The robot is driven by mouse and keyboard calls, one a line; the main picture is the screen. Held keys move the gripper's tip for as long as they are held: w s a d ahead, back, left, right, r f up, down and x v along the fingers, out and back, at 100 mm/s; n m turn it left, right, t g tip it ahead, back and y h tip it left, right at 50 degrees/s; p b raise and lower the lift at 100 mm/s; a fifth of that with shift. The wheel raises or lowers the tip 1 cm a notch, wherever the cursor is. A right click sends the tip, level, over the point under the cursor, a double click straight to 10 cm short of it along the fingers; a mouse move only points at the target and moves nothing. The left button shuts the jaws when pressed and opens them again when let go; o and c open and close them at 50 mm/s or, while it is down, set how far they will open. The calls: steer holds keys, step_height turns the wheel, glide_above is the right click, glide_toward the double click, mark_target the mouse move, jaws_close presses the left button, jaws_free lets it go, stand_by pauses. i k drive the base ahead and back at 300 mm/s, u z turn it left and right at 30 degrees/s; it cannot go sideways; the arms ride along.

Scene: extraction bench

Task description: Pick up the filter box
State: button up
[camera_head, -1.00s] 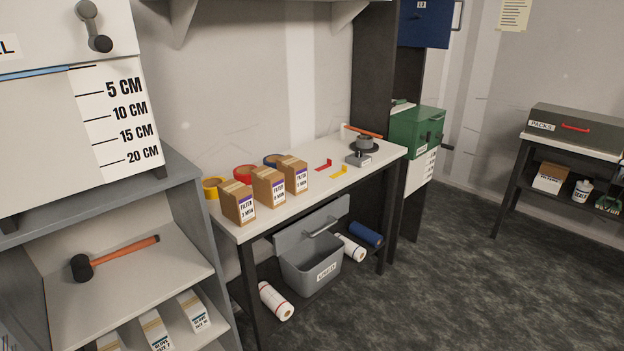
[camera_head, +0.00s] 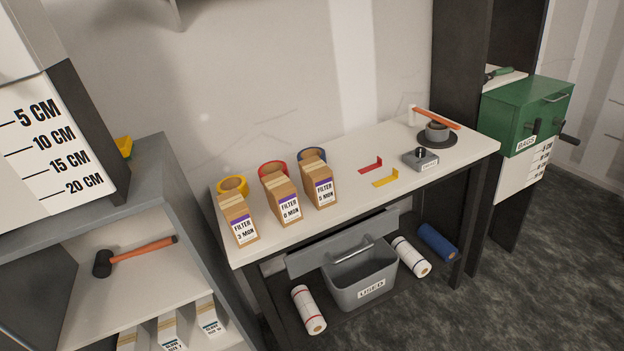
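Three brown filter boxes stand in a row on the left part of the white bench top (camera_head: 350,205). The left filter box (camera_head: 239,217) has a label that seems to read "FILTER 3 MON". The middle filter box (camera_head: 282,195) seems to read "0 MON", and the right filter box (camera_head: 318,180) seems to read "5 MON"; the small print is hard to read. Each has a purple band on its label. My gripper is not in view, and nothing is seen touching the boxes.
Yellow (camera_head: 233,185), red (camera_head: 272,170) and blue (camera_head: 312,155) tape rolls sit behind the boxes. Red (camera_head: 371,167) and yellow (camera_head: 386,178) hooks and a grey device (camera_head: 420,160) lie to the right. A grey shelf unit (camera_head: 170,185) stands left. A grey "USED" bin (camera_head: 362,280) is below.

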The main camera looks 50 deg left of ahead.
mark_target(282, 196)
steer(key=u, duration=0.4)
steer(key=i, duration=1.15)
steer(key=u, duration=0.7)
